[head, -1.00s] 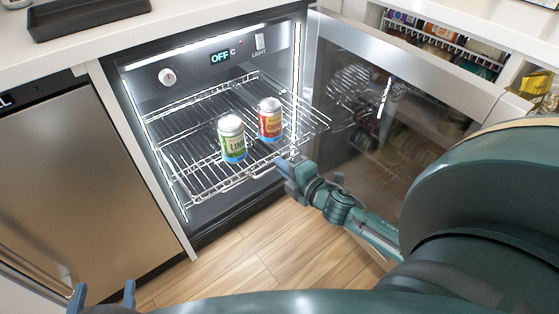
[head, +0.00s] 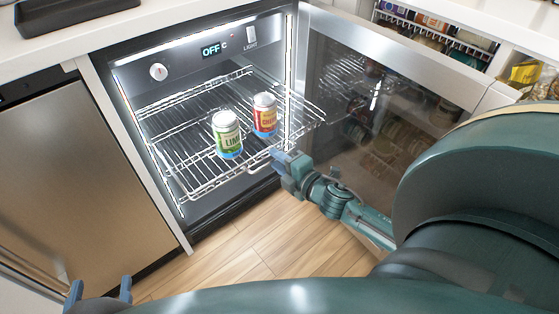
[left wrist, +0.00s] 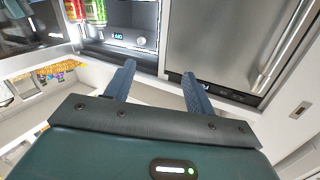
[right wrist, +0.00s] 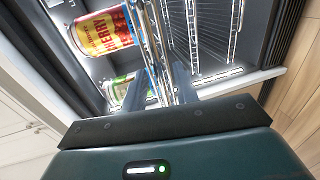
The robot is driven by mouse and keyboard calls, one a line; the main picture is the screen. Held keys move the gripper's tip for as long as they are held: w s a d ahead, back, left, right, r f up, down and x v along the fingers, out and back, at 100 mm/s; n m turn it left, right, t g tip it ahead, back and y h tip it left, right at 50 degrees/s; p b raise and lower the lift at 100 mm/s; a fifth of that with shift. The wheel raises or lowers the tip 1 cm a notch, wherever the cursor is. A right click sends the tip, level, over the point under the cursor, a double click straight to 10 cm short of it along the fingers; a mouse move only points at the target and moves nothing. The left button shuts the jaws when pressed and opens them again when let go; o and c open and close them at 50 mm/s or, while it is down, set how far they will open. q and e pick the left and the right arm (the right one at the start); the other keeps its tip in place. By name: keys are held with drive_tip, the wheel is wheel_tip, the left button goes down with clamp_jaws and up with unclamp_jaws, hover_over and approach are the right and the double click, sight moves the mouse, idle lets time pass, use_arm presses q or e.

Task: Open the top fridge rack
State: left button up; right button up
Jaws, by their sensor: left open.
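The fridge (head: 180,60) stands with its glass door (head: 380,110) swung open to the right. Its wire rack (head: 165,165) sticks out past the front of the cabinet and carries a green lime can (head: 227,135) and a red cherry can (head: 264,115), both upright. My right gripper (head: 281,160) is at the rack's front edge, right of the cans. In the right wrist view, rack wires (right wrist: 158,45) run between its fingers (right wrist: 160,92); its grip on them is unclear. My left gripper (head: 100,289) is open and empty at the lower left, away from the rack.
A steel-fronted appliance (head: 75,180) stands left of the fridge. A counter (head: 110,35) with a dark tray (head: 70,14) runs above. Shelves with several packets (head: 430,35) are at the upper right. The wooden floor (head: 240,245) before the fridge is clear.

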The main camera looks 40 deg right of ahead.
drive_tip(key=shift+s, duration=0.1)
use_arm(q)
drive_tip(key=shift+s+a+f+n+g+y+p, duration=0.15)
drive_tip(key=shift+a+n+g+y+p, duration=0.3)
drive_tip(key=shift+g+p, duration=0.45)
use_arm(e)
drive_tip(key=v, duration=1.3)
use_arm(q)
drive_tip(key=shift+d, duration=0.15)
use_arm(e)
drive_tip(key=shift+r, duration=0.1)
